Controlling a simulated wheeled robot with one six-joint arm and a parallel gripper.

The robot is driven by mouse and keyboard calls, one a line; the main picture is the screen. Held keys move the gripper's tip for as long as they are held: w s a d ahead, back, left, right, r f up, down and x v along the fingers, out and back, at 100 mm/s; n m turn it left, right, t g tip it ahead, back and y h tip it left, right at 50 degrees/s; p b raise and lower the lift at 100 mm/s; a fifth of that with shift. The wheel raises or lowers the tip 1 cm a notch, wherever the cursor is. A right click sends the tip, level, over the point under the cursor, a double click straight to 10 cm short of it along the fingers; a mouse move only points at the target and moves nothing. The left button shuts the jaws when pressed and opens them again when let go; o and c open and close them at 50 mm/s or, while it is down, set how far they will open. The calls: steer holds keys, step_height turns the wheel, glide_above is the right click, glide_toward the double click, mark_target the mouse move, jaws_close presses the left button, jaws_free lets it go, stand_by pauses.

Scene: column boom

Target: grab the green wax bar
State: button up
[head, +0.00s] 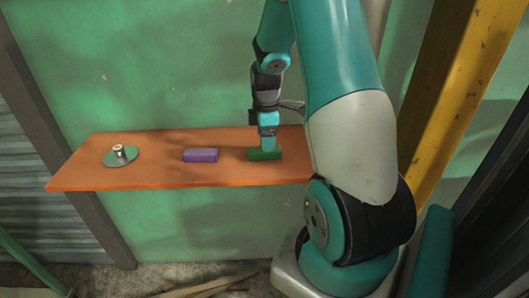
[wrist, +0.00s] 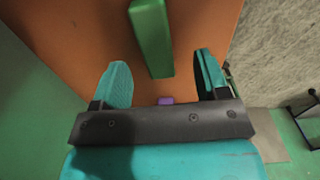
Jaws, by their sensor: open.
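The green wax bar (head: 264,155) lies on the orange shelf in the head view, right of the purple bar. My gripper (head: 268,146) points down right at it, its fingers overlapping the bar's upper edge in the picture. In the wrist view the green wax bar (wrist: 152,38) runs in from the top edge, and its near end shows between the two teal fingers of my gripper (wrist: 162,58). The fingers are apart, with a gap on both sides of the bar. I cannot tell how far down beside the bar they reach.
The orange shelf (head: 110,177) is against a green wall. A purple bar (head: 200,155) lies left of the green one; its end (wrist: 166,100) peeks out above my gripper's body in the wrist view. A round green plate with a pale knob (head: 121,157) stands at the left.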

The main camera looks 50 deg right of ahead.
mark_target(254, 153)
steer(key=f, duration=0.3)
steer(key=f+p, duration=0.1)
steer(key=f, duration=0.1)
steer(key=shift+w, duration=0.35)
steer(key=shift+c, duration=0.5)
steer(key=shift+d, duration=0.1)
steer(key=c, duration=1)
